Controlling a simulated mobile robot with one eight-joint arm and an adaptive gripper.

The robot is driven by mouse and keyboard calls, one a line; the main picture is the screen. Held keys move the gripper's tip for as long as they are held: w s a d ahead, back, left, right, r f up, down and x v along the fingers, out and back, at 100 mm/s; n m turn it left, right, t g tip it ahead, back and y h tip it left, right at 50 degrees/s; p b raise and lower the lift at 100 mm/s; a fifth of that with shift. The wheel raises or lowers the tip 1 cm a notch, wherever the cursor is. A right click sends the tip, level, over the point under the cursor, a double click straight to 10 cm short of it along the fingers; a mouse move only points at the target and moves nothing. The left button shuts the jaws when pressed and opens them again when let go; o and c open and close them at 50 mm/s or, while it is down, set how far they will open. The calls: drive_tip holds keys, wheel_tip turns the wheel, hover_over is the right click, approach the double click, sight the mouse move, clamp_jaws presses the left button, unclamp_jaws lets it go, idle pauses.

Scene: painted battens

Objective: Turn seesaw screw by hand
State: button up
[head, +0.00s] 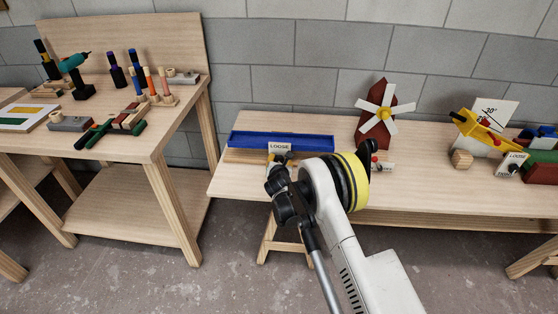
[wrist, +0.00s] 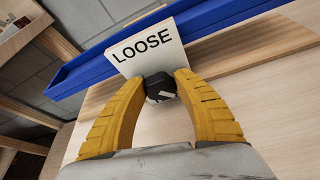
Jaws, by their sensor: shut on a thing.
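In the wrist view, the two yellow fingers of my gripper (wrist: 160,90) close on a small black piece (wrist: 160,84), which looks like the screw's head. It sits low in front of a white card reading LOOSE (wrist: 148,46). In the head view my gripper (head: 274,160) is at the front of the bench, just below the same card (head: 279,147), and my wrist hides most of it. The screw is hidden there. A wooden plank lies behind the card; I cannot tell whether it belongs to the seesaw.
A long blue tray (head: 245,137) lies behind the card on the bench (head: 232,184). A red windmill (head: 390,92) stands to the right, and a yellow model with a 30° sign (head: 497,108) farther right. A tool table (head: 130,148) stands at left.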

drive_tip(key=m+y, duration=0.2)
drive_tip(key=m, duration=0.1)
drive_tip(key=shift+d, duration=0.15)
drive_tip(key=shift+m+t+y, duration=0.5)
drive_tip(key=shift+m+y, duration=0.1)
drive_tip(key=shift+m, duration=0.5)
drive_tip(key=o, duration=1.2)
drive_tip(key=shift+f, duration=0.1)
drive_tip(key=shift+c, duration=0.2)
drive_tip(key=v, duration=0.7)
drive_tip(key=shift+s, duration=0.25)
